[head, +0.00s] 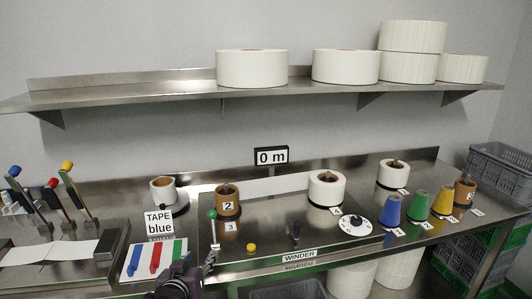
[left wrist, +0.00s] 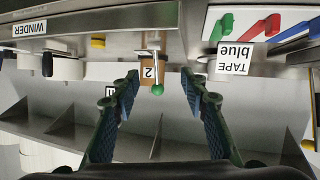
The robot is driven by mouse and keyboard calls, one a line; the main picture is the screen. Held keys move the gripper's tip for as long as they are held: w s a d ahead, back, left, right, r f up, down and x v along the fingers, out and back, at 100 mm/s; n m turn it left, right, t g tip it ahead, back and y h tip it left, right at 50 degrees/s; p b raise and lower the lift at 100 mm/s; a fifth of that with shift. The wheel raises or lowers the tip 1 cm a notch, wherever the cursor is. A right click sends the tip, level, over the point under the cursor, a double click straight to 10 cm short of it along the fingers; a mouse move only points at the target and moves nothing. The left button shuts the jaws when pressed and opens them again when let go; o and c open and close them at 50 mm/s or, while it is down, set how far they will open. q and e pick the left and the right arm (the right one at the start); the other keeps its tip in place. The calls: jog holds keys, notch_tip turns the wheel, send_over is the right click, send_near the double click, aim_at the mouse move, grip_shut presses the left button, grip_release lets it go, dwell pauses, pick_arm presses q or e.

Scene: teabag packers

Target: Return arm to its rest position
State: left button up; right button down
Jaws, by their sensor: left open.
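My left gripper (head: 196,265) shows at the bottom of the head view, in front of the winder's front edge. In the left wrist view its two fingers (left wrist: 160,82) are spread apart with nothing held between them. The green-knobbed lever (head: 212,214) stands on the left of the winder (head: 270,235). In the left wrist view, which is upside down, the lever's green knob (left wrist: 157,89) appears between the fingers, but I cannot see any contact. My right gripper is in neither view.
A tape sign (head: 159,222) and a panel with coloured handles (head: 153,258) stand left of the winder. White rolls (head: 327,188), coloured cones (head: 419,205) and a dial (head: 355,225) are to the right. A shelf (head: 150,94) with large rolls hangs above; grey crates (head: 500,165) stand far right.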

pick_arm(q)
jog(key=s+d+f+m+g, duration=0.1)
jog(key=s+f+g, duration=0.3)
jog(key=s, duration=0.9)
jog(key=s+f+m+g, duration=0.1)
jog(key=s+f+g, duration=0.35)
jog(key=s, duration=0.85)
jog(key=s+d+f+m+g, duration=0.15)
jog(key=s+f, duration=0.45)
jog(key=s, duration=0.7)
notch_tip(320, 180, down, 29)
jog(key=s+g+b, duration=0.1)
jog(key=b, duration=0.1)
jog(key=s+a+f+b, duration=0.1)
jog(key=s+a+f, duration=0.1)
jog(key=s+f, duration=0.6)
jog(key=s+a+f+g, duration=0.1)
jog(key=s+f, duration=0.8)
jog(key=shift+a+b, duration=0.35)
jog(key=shift+a, duration=0.05)
